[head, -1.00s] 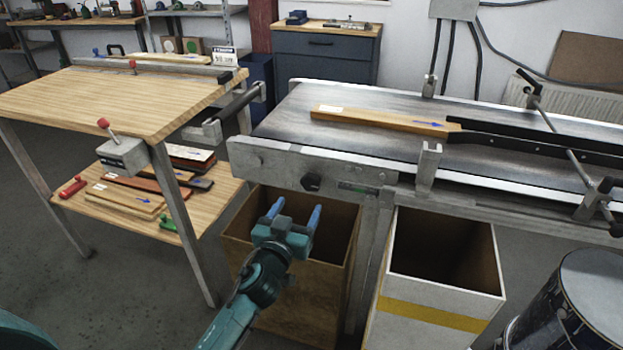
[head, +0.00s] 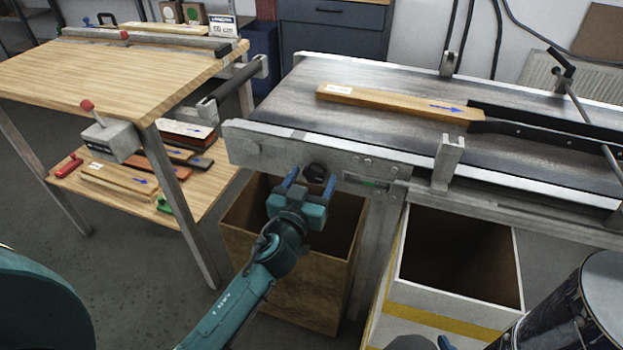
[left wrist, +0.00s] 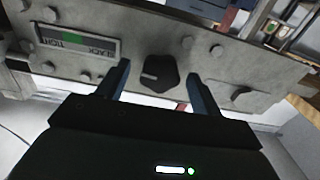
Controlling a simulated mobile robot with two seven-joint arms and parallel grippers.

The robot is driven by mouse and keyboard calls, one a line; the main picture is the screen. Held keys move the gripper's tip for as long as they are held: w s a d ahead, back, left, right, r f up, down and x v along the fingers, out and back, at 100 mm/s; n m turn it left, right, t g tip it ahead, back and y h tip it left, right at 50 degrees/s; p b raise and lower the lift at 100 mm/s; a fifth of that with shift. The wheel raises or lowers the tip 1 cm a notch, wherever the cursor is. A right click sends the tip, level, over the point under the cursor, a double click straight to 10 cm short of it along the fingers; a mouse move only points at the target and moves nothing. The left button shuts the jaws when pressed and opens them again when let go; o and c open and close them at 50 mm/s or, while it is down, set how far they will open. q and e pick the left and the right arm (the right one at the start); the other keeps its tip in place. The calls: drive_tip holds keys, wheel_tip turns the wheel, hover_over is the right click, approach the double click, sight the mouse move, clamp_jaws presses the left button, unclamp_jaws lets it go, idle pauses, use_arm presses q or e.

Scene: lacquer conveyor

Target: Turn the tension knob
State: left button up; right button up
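The black tension knob (head: 316,172) sticks out from the grey side plate of the conveyor; it also shows in the left wrist view (left wrist: 160,75), with a pale mark on its face. My left gripper (head: 310,183) is open in front of the knob. In the left wrist view, its blue fingers (left wrist: 161,88) stand on either side of the knob with gaps, so it is not clamped. Beside the knob is a SLACK/TIGHT gauge (left wrist: 75,43) with a green part. A blue tip of my right gripper (head: 445,342) shows at the bottom edge; the rest is hidden.
A wooden board (head: 395,101) lies on the conveyor belt (head: 350,132). A brown open bin (head: 285,290) stands below my left gripper, and a white bin with a yellow stripe (head: 455,298) stands to its right. A wooden worktable (head: 110,80) is at left, a metal drum (head: 560,310) at lower right.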

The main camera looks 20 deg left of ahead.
use_arm(q)
drive_tip(key=c, duration=0.9)
drive_tip(key=shift+m, duration=1.4)
drive_tip(key=o, duration=1)
drive_tip(key=shift+c, duration=0.2)
